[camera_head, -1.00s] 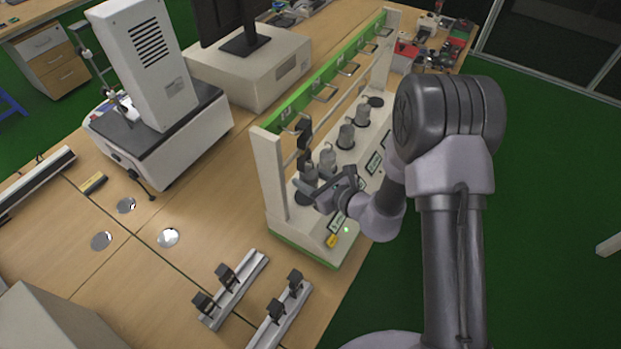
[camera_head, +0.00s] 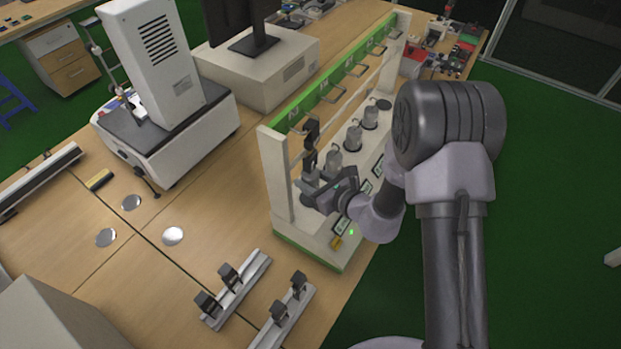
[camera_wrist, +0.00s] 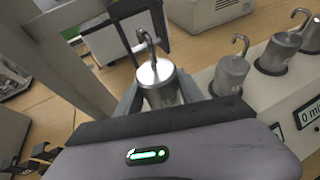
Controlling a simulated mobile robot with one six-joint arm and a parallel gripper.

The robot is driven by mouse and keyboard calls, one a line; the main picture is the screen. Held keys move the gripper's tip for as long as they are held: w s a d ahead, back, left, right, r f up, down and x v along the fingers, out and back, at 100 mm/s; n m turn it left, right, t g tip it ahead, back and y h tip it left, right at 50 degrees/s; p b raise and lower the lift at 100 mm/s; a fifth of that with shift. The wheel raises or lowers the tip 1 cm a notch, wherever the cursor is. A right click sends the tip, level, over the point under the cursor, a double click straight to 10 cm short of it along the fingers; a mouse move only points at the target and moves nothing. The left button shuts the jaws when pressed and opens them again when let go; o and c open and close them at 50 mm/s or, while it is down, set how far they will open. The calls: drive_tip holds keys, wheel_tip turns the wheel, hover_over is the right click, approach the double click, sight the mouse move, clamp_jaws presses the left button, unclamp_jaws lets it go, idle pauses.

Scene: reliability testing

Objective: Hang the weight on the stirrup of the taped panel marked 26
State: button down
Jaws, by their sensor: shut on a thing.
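My gripper (camera_head: 318,188) is shut on a metal weight (camera_wrist: 159,84), a grey cylinder with a hook on top, held upright between the fingers. It is at the near end of the green-topped test rack. A dark clamp assembly (camera_head: 311,132) hangs from the rack just above it. In the wrist view, the weight's hook is at a thin black rectangular frame (camera_wrist: 168,44), which looks like the stirrup. I cannot tell whether the hook is through it or only in front. The panel's tape and number are not readable.
Several other hooked weights (camera_head: 353,138) stand in a row on the rack base (camera_head: 305,238), close beside the held one. The rack's near post (camera_head: 276,175) is left of my gripper. Small displays (camera_wrist: 309,113) line the base. Metal rails with black clamps (camera_head: 238,290) lie in front.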

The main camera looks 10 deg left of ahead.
drive_tip(key=shift+f, duration=0.1)
idle(0.3)
drive_tip(key=shift+f+b, duration=0.2)
drive_tip(key=shift+b, duration=0.15)
drive_tip(key=c, duration=0.7)
unclamp_jaws()
drive_tip(key=shift+o, duration=0.2)
